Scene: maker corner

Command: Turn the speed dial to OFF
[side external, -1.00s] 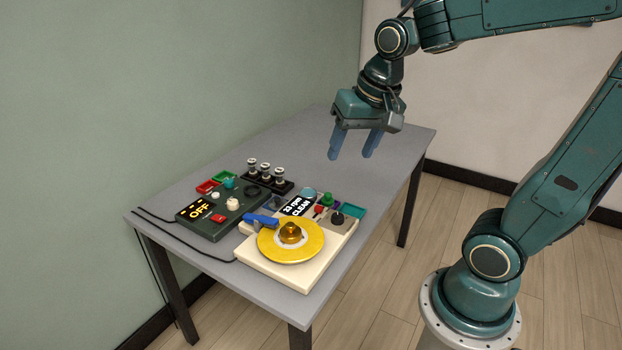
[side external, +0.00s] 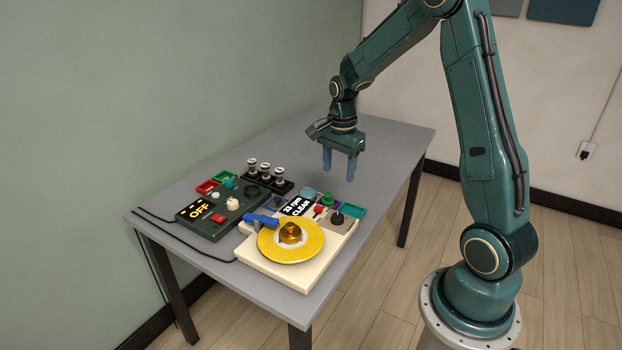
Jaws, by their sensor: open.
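A cream turntable unit (side external: 285,278) stands at the table's front, with a yellow disc (side external: 268,245) and a brass-coloured centre on it. Its display (side external: 299,206) reads 33 rpm CLEAN. A dark knob (side external: 337,217) on a grey patch at the unit's back right looks like the speed dial; its markings and pointer are too small to read. My gripper (side external: 339,172) is open and empty, fingers pointing down. It hangs above and behind the unit, apart from the knob.
A dark green control box (side external: 205,230) with an OFF display, pale knobs and a red button stands left of the unit. A blue arm (side external: 262,219) lies by the disc. Behind are small red and green trays (side external: 207,186) and a black rack (side external: 275,188). The table's back right is clear.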

